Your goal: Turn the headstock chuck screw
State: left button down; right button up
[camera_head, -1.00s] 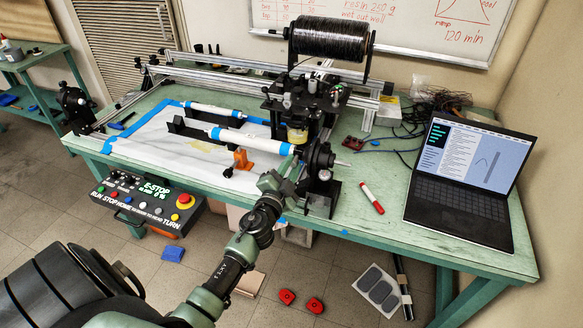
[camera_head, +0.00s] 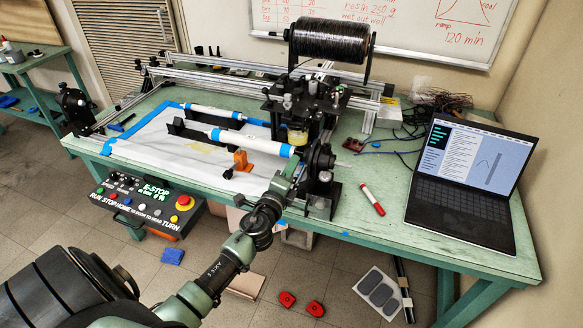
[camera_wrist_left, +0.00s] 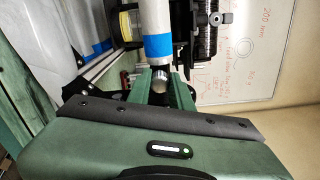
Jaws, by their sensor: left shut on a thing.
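The black headstock (camera_head: 320,160) stands near the table's front edge, at the right end of the front white mandrel (camera_head: 235,136) with blue tape bands. My left gripper (camera_head: 290,166) reaches up to the chuck, just left of the headstock. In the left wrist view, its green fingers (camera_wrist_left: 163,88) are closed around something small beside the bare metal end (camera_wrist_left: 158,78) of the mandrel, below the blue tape. That is where the chuck screw sits, but the fingers hide the screw itself. My right gripper is not in view.
An orange stand (camera_head: 242,161) is left of my gripper. A red marker (camera_head: 372,199) and an open laptop (camera_head: 465,180) lie to the right. A control box (camera_head: 150,205) hangs at the front edge. A black tow spool (camera_head: 330,37) is above.

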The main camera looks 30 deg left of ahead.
pick_arm(q)
jog(key=m+p, duration=0.2)
jog(key=m, duration=1)
jog(key=shift+m, duration=0.3)
dwell(0.4)
jog(key=c, duration=1.5)
grip_release()
jog(key=shift+c, duration=0.2)
jog(key=shift+s, duration=0.1)
